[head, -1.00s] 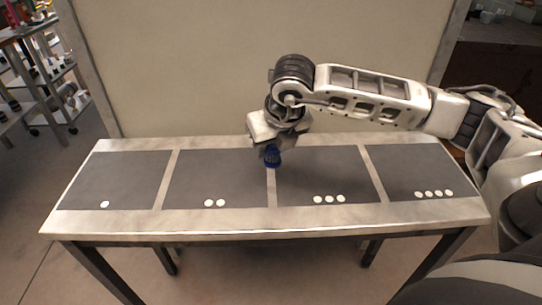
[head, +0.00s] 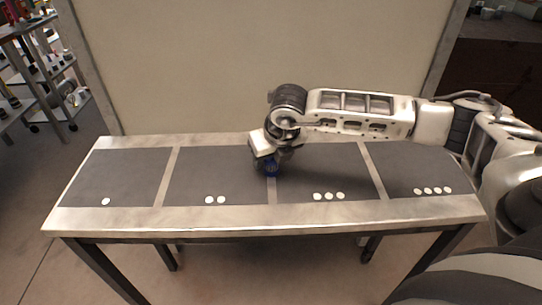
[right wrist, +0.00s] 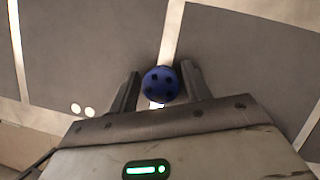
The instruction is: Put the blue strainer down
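The blue strainer (head: 271,168) is a small, dark blue piece with several dark holes in its round top, seen in the right wrist view (right wrist: 160,85). My right gripper (head: 272,163) points down around it, with one finger on each side (right wrist: 160,80). The strainer is over the pale strip between the two-dot mat (head: 205,175) and the three-dot mat (head: 325,172). Its underside is hidden, so I cannot tell whether it touches the table. My left gripper is not in view.
The long metal table (head: 150,218) also carries a one-dot mat (head: 115,175) at the left and a four-dot mat (head: 425,172) at the right. All the mats look bare. A pale panel (head: 250,60) stands behind the table. Shelves (head: 40,70) stand at the far left.

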